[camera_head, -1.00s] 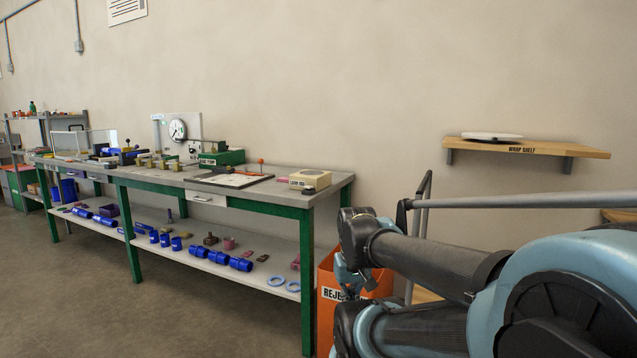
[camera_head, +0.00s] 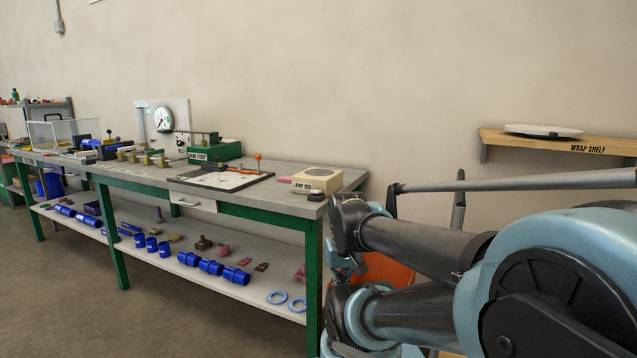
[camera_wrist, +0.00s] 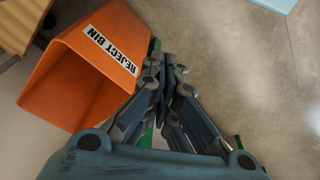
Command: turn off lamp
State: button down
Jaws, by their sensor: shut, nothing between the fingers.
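A cream box (camera_head: 318,179) with a round pale top sits on the right end of the workbench (camera_head: 290,208) in the head view. The label on its front seems to read "LAMP" and another word too small to be sure of. A small dark piece (camera_head: 316,197) lies at its front right, by the bench edge; I cannot tell what it is. Whether any lamp is lit does not show. My gripper (camera_wrist: 170,75) is shut and empty in the wrist view, pointing down over the floor beside the reject bin. The box is not in the wrist view.
The orange reject bin (camera_wrist: 80,75) stands close beside my gripper; my arm partly covers it in the head view. A wall shelf (camera_head: 560,143) marked "WRAP SHELF" is at the right. A green unit (camera_head: 214,152) and a dial gauge (camera_head: 163,119) stand along the bench. Floor at left is clear.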

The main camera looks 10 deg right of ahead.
jog(key=shift+w+a, duration=0.1)
jog(key=shift+w, duration=0.1)
notch_tip(320, 180, up, 33)
jog(key=m+g+y, duration=0.1)
jog(key=m+g, duration=0.3)
jog(key=m, duration=2.1)
send_over(320, 191)
jog(key=w+d, duration=0.1)
jog(key=w, duration=0.1)
jog(key=shift+s+d+f, duration=0.15)
jog(key=shift+s+d, duration=0.05)
jog(key=shift+f, duration=0.15)
jog(key=f, duration=0.4)
jog(key=s+a+f, duration=0.1)
jog(key=f, duration=0.8)
jog(key=shift+s+a+f, duration=0.15)
jog(key=shift+s+f, duration=0.15)
jog(key=shift+s, duration=0.1)
